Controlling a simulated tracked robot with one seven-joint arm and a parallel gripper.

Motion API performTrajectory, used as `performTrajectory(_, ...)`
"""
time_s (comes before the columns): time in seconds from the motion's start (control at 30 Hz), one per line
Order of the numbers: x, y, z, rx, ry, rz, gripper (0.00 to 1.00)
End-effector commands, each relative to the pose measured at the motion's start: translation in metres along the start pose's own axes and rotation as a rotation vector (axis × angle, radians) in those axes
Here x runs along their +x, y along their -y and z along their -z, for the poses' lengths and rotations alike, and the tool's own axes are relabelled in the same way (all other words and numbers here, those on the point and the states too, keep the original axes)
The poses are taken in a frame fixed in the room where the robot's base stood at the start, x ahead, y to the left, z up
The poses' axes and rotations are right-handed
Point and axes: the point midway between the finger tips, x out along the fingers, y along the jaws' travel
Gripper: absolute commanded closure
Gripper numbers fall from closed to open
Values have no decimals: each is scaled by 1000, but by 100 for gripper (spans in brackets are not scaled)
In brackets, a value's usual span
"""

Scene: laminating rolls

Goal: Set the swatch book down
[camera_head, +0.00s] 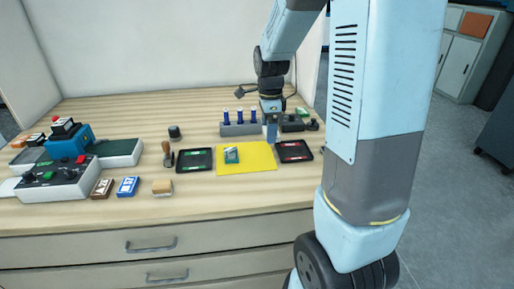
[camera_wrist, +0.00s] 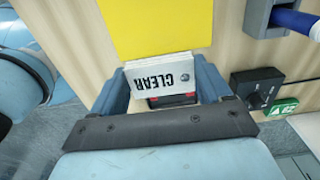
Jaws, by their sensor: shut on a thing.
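My gripper (camera_wrist: 165,82) is shut on the swatch book (camera_wrist: 160,70), a thin white block with the word CLEAR on its top face. It sits between the two blue fingers in the wrist view. In the head view my gripper (camera_head: 271,130) hangs near the right end of the yellow mat (camera_head: 262,160), and I cannot make out the swatch book there. The yellow mat also shows beyond it in the wrist view (camera_wrist: 165,22). A black tray with a red label (camera_wrist: 172,100) shows partly below the swatch book. I cannot tell how high it is held.
A teal and white packet (camera_head: 231,155) lies on the mat. Black trays stand left (camera_head: 194,160) and right (camera_head: 294,151) of the mat. A grey rack (camera_head: 238,129) with blue rolls stands behind. A control box (camera_head: 58,180) and stamps are at left.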

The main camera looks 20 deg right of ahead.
Motion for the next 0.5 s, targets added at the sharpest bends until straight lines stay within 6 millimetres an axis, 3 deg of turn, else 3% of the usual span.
performTrajectory(0.2,28,3,-22,-1,0,-2,52)
performTrajectory(0.5,42,5,-34,0,0,-2,52)
